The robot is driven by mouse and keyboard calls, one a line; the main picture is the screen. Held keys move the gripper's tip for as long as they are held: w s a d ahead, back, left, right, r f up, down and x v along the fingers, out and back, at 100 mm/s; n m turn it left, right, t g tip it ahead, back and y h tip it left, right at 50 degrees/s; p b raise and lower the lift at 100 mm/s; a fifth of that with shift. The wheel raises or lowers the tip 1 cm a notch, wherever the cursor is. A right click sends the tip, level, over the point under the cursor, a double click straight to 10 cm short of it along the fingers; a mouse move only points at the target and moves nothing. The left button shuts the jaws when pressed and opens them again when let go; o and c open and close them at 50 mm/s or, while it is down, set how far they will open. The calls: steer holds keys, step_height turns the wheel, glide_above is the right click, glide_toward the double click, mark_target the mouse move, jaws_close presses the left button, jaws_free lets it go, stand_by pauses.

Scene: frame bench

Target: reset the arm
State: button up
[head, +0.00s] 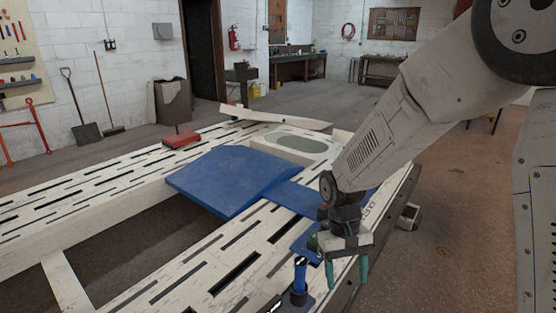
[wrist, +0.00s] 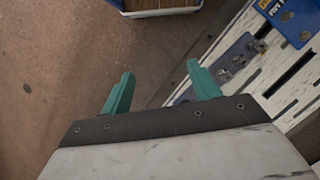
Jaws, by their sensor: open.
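My gripper (head: 347,270) hangs at the end of my arm near the right edge of the frame bench (head: 172,274) in the head view. Its two green fingers are apart with nothing between them. In the wrist view my gripper (wrist: 160,90) points over the brown floor, with the bench edge to its right. A blue upright tool (head: 299,276) stands on the bench just left of my gripper in the head view, apart from the fingers.
A blue panel (head: 225,180) lies across the bench, with a red block (head: 181,138) behind it. In the wrist view, small metal fittings (wrist: 238,62) sit on a blue plate near the bench edge. Open floor (head: 462,215) lies to the right.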

steer(key=s+d+r+t, duration=0.1)
steer(key=s+d+r, duration=0.2)
steer(key=s+r, duration=0.3)
steer(key=s+d+r+m+t, duration=0.1)
steer(key=s+d+r+t, duration=0.1)
steer(key=s+d+r, duration=0.2)
steer(key=s+d+r+t+y, duration=0.1)
steer(key=s+d+r, duration=0.3)
steer(key=s+r, duration=0.5)
steer(key=shift+s+r+m+t, duration=0.3)
steer(key=shift+m+t, duration=0.1)
steer(key=shift+t, duration=0.2)
stand_by(0.5)
